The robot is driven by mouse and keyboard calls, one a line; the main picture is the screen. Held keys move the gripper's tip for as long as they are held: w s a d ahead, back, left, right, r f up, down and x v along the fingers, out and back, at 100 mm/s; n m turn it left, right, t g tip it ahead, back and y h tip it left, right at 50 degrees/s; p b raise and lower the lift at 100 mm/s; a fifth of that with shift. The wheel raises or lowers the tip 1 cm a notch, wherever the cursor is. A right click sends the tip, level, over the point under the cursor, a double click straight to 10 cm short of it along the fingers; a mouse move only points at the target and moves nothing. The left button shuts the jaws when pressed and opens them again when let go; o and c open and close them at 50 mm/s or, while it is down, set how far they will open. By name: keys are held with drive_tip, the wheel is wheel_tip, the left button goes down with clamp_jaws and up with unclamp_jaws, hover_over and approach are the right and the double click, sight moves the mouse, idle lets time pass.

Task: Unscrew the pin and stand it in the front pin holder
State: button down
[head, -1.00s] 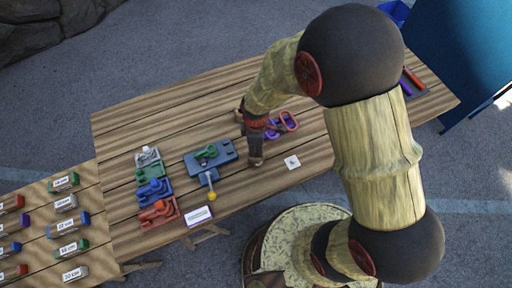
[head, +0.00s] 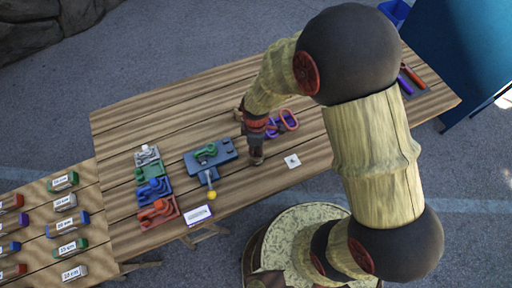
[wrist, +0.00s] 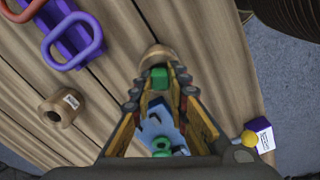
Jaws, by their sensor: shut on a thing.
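My gripper (wrist: 158,88) is shut on a small green piece, which I take to be the pin (wrist: 158,77), between its fingertips. A round wooden piece (wrist: 157,56), likely a pin holder, lies right at the fingertips, partly hidden by them. I cannot tell whether the pin is inside it or just above it. A second wooden pin holder (wrist: 62,108) with a white label stands to the left in the wrist view. In the head view my gripper (head: 256,157) points down right of the blue block (head: 226,153), which carries a green part (head: 205,151); the pin is hidden there.
Purple and red looped handles (head: 282,123) lie behind my gripper. A yellow ball (head: 211,195) sticks out from the block's front, near a labelled purple block (head: 198,214). Grey, green, blue and red fixtures (head: 158,211) line the left. The table's middle back is clear.

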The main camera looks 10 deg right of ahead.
drive_tip(key=shift+f, duration=0.15)
drive_tip(key=c, duration=1.7)
unclamp_jaws()
drive_tip(key=shift+o, duration=0.2)
wheel_tip(320, 180, up, 12)
